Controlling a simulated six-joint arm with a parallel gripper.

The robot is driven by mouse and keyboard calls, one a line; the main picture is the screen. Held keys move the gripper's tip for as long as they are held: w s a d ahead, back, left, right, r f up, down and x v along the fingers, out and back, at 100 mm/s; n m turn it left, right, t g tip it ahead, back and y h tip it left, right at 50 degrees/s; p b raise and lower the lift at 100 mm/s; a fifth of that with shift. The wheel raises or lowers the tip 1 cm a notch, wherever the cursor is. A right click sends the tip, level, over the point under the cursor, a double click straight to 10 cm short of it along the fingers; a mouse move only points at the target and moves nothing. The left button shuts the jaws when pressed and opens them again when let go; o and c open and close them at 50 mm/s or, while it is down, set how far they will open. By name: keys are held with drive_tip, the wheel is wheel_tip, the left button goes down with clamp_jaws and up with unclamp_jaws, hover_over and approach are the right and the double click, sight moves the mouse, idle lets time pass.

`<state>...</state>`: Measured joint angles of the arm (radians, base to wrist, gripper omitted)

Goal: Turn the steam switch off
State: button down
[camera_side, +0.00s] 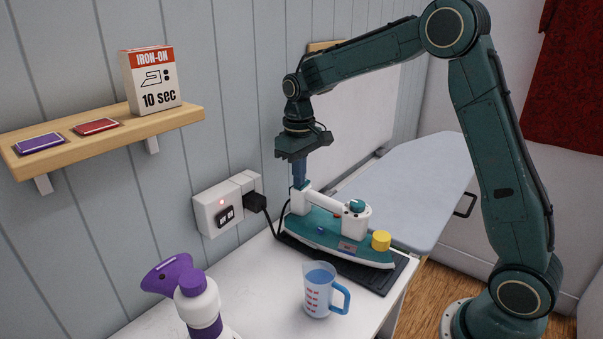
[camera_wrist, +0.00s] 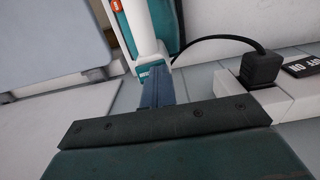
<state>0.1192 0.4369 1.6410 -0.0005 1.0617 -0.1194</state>
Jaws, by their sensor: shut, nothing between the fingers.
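A teal and white steam iron (camera_side: 335,235) lies on a dark mat on the white table. It has a white handle, a teal dial (camera_side: 356,206) and a yellow cap (camera_side: 381,240). In the wrist view, part of the iron (camera_wrist: 142,30) shows with a small red control (camera_wrist: 114,5) at the top edge; its label is too small to read, so I cannot tell whether it is the steam switch. My gripper (camera_side: 299,183) is shut and empty, pointing down just above the rear end of the handle. Its fingers (camera_wrist: 153,75) overlap that end in the wrist view; contact is unclear.
A wall socket (camera_side: 206,215) with an OFF/ON switch and a black plug (camera_side: 253,202) is behind the iron. A measuring jug (camera_side: 318,292) and purple spray bottle (camera_side: 198,300) stand in front. An ironing board (camera_side: 415,185) is to the right. A shelf (camera_side: 120,138) is at left.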

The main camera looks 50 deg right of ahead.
drive_tip(key=shift+r, duration=3.4)
drive_tip(key=shift+r, duration=0.1)
drive_tip(key=s+a+r+t, duration=0.1)
drive_tip(key=s+a+r, duration=0.15)
drive_tip(key=s, duration=0.45)
drive_tip(key=s+a+r+t, duration=0.1)
drive_tip(key=s+r+t, duration=0.1)
drive_tip(key=s+r, duration=0.35)
drive_tip(key=s+a+f+t, duration=0.1)
drive_tip(key=s+f, duration=0.2)
drive_tip(key=s, duration=0.5)
drive_tip(key=s+a+f+t, duration=0.1)
drive_tip(key=s+f, duration=0.2)
drive_tip(key=s, duration=0.5)
drive_tip(key=shift+s+t, duration=0.15)
drive_tip(key=shift+t, duration=0.15)
